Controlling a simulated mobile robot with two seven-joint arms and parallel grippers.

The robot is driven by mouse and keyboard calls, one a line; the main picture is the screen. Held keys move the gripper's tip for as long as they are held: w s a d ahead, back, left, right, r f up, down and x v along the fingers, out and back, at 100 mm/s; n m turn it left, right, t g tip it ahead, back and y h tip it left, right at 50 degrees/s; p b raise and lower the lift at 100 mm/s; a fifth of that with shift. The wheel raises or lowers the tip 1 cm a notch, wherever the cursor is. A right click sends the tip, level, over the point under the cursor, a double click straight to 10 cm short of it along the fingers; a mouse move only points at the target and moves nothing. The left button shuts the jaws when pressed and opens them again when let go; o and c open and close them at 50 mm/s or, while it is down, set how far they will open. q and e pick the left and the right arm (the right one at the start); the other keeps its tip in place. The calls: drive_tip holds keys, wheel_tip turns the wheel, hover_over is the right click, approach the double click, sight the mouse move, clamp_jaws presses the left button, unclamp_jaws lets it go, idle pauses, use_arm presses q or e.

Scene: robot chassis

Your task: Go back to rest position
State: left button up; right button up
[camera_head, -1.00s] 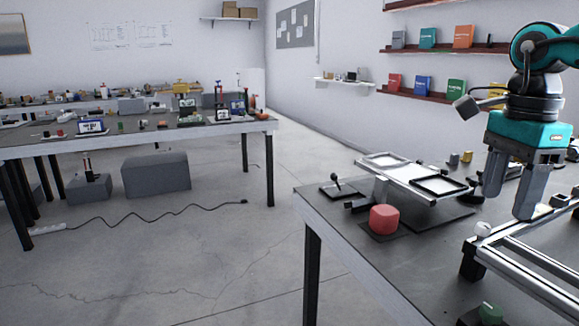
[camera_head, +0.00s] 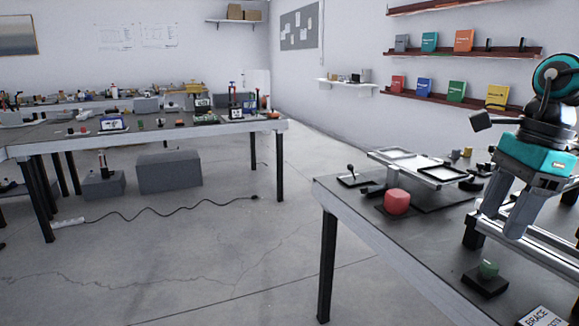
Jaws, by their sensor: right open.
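My right gripper (camera_head: 503,217) is at the right side of the head view, pointing down over the near workbench (camera_head: 367,240). Its two grey fingers are apart with nothing between them. It hangs in front of a metal rail frame (camera_head: 545,252), with a gap I cannot judge. The teal and black wrist is above it, near the right edge of the picture. My left gripper is not in view.
A cluttered table (camera_head: 150,136) stands at the left. The floor between is clear except a cable (camera_head: 160,212).

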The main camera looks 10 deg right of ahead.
wheel_tip(320, 180, down, 18)
drive_tip(key=s+f+m+t+y+p, duration=0.15)
drive_tip(key=m+t+y+p, duration=0.75)
drive_tip(key=m, duration=1.7)
drive_tip(key=s+a+f+m+h, duration=0.4)
drive_tip(key=s+a+f+m, duration=0.1)
drive_tip(key=a+m, duration=0.4)
drive_tip(key=s+a+f+m+t+h+p, duration=0.1)
drive_tip(key=s+a+f+m+h, duration=0.4)
drive_tip(key=a+m, duration=0.4)
drive_tip(key=m, duration=0.4)
drive_tip(key=shift+s+a+f+m+p, duration=0.3)
drive_tip(key=shift+a+f+m, duration=0.05)
drive_tip(key=shift+m, duration=0.05)
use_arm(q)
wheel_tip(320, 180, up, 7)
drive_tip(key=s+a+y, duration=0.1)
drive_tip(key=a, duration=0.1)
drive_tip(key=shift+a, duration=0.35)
use_arm(e)
drive_tip(key=shift+a, duration=0.15)
